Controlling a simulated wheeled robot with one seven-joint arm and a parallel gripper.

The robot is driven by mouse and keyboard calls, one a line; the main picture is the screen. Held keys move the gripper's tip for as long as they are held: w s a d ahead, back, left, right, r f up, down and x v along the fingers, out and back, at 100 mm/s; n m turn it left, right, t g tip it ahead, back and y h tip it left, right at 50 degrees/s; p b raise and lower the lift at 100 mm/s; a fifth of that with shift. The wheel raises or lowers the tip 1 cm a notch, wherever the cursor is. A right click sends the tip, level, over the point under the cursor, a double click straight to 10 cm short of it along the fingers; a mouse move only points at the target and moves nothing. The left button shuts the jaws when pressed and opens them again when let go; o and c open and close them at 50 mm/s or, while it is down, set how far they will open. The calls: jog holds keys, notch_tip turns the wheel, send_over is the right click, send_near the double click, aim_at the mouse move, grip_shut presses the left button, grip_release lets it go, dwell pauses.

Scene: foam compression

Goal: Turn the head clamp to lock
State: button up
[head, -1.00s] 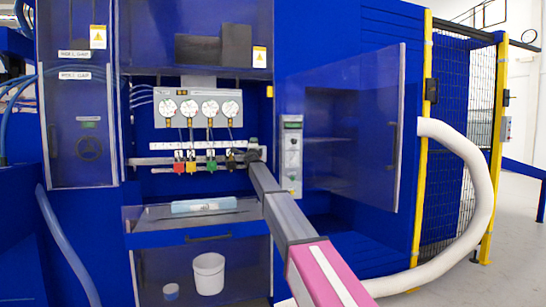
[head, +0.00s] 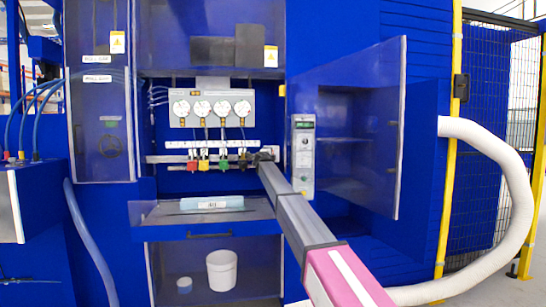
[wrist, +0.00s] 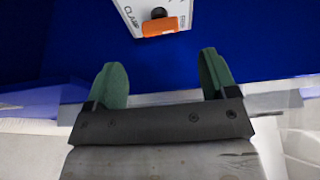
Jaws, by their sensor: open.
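In the wrist view, a white plate (wrist: 132,12) with black lettering that ends in "CLAMP" shows at the top edge, partly cut off. An orange handle (wrist: 160,26) with a dark round knob sits on it, above and between my fingertips. My gripper (wrist: 160,75) has two green-padded fingers spread apart, with nothing between them. The handle looks beyond the fingertips and apart from them. In the head view my gripper (head: 263,157) is small and dark, at the right end of the valve row; the orange handle cannot be made out there.
Several round gauges (head: 202,107) sit above coloured valves (head: 223,165). A grey control box (head: 303,150) stands close right of my arm. An open clear door (head: 365,130) juts out at right. A tray (head: 160,212) lies below; a white bucket (head: 221,270) stands underneath.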

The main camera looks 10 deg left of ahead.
jog(key=w, duration=0.8)
jog(key=shift+d, duration=0.45)
